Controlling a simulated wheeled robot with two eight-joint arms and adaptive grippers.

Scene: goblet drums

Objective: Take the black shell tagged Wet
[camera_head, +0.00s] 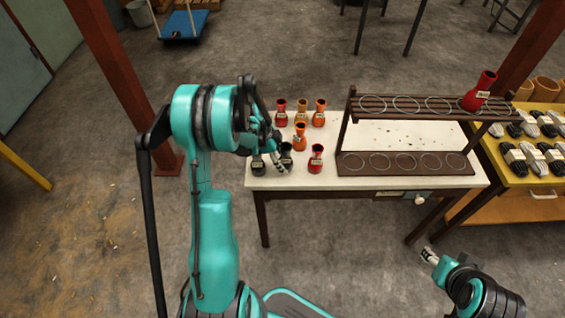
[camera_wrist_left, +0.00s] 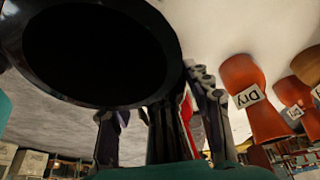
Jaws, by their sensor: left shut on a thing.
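Two black shells stand at the left front corner of the white table, one at the corner (camera_head: 258,164) and one just right of it (camera_head: 287,154). My left gripper (camera_head: 283,165) is shut at the right one. In the left wrist view a black shell's wide dark mouth (camera_wrist_left: 95,50) fills the upper left, close to the camera, with gripper fingers below and beside it. I cannot read the tag on this held shell. My right gripper (camera_head: 429,256) is low at the right, away from the shells; its jaws are too small to judge.
Red and orange shells stand close behind and right of the black ones; an orange shell (camera_wrist_left: 255,110) is tagged Dry. A yellow table (camera_head: 515,178) holds rope bundles.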

